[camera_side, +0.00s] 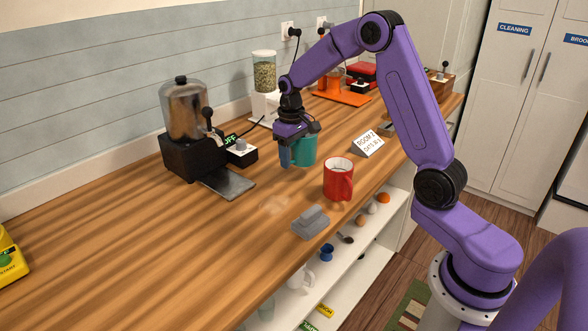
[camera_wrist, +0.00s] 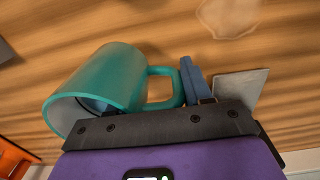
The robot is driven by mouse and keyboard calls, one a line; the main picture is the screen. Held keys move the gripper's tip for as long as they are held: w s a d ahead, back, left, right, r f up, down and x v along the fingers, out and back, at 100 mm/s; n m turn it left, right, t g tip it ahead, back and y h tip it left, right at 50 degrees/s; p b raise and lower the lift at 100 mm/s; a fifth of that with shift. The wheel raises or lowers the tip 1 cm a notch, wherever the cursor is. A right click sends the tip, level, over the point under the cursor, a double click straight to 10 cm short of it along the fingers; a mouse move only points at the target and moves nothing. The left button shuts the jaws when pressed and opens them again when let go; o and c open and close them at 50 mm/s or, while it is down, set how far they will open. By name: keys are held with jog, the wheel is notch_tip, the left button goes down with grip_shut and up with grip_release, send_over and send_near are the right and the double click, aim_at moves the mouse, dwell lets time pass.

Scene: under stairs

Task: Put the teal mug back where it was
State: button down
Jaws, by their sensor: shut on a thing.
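The teal mug (camera_side: 305,150) is upright at my gripper (camera_side: 292,153), over the middle of the wooden counter. My gripper is shut on it. In the wrist view the mug (camera_wrist: 118,78) fills the left side, its handle pointing right. One blue finger (camera_wrist: 194,80) shows just right of the handle; a bit of blue shows inside the mug's mouth. The gripper hides part of the rim. I cannot tell whether the mug's base touches the counter.
A red mug (camera_side: 338,180) stands close by, in front and right. A drink dispenser (camera_side: 186,130) with a drip tray (camera_side: 228,183) is left. A sign (camera_side: 367,143) stands right, a grey object (camera_side: 311,222) near the front edge. A pale stain (camera_side: 272,205) marks the counter. The left counter is mostly clear.

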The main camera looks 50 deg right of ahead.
aim_at(292, 160)
jog(key=shift+f, duration=2.1)
jog(key=shift+f, duration=0.2)
jog(key=shift+c, duration=2.4)
grip_release()
jog(key=shift+r, duration=0.1)
notch_tip(292, 160, up, 12)
jog(key=shift+a+f, duration=0.1)
jog(key=shift+f, duration=0.15)
jog(key=shift+a+r, duration=0.1)
jog(key=shift+r, duration=0.25)
